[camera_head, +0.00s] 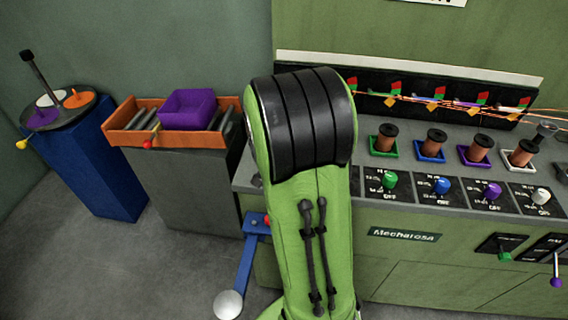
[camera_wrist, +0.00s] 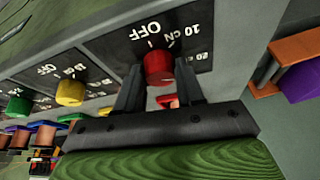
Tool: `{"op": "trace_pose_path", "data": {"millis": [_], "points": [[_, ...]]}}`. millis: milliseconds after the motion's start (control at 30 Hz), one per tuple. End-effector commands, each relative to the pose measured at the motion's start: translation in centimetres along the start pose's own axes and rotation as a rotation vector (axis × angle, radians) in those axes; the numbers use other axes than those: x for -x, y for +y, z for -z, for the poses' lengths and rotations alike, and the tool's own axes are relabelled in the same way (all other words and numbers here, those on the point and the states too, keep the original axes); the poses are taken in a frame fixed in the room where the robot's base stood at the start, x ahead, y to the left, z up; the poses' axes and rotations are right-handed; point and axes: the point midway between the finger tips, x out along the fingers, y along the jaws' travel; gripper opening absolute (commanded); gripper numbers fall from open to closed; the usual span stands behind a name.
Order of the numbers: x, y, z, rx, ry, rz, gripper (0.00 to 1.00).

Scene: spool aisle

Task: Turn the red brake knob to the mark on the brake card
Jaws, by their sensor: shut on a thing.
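The red brake knob (camera_wrist: 158,66) shows in the wrist view on a black dial plate (camera_wrist: 120,45) printed OFF, 10 cN and a partly hidden higher value. My gripper (camera_wrist: 159,82) has one finger on each side of the knob and is shut on it. White ticks show beside the knob, but I cannot tell where its pointer stands. In the head view my green arm hides the red knob and my gripper. A white card (camera_head: 432,2) is cut off at the top edge of the head view; its writing cannot be read, and I cannot tell if it is the brake card.
Green (camera_head: 390,180), blue (camera_head: 442,186), purple (camera_head: 491,190) and white (camera_head: 541,196) knobs line the panel, with spools behind them. A yellow knob (camera_wrist: 70,92) is beside the red one. A blue crank (camera_head: 243,265) juts out below. An orange tray (camera_head: 125,137) stands left.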

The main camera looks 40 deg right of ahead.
Motion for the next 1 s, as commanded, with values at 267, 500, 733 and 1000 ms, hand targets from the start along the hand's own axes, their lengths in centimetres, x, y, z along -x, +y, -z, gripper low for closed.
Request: {"op": "trace_pose_path", "data": {"millis": [267, 500, 733, 1000], "points": [[0.0, 0.0, 0.0, 0.001, 0.001, 0.001, 0.63], [0.2, 0.0, 0.0, 0.001, 0.001, 0.001, 0.63], [5.3, -0.1, 0.2, 0.002, 0.004, 0.005, 0.63], [12.8, -0.1, 0.2, 0.003, 0.003, 0.005, 0.63]]}}
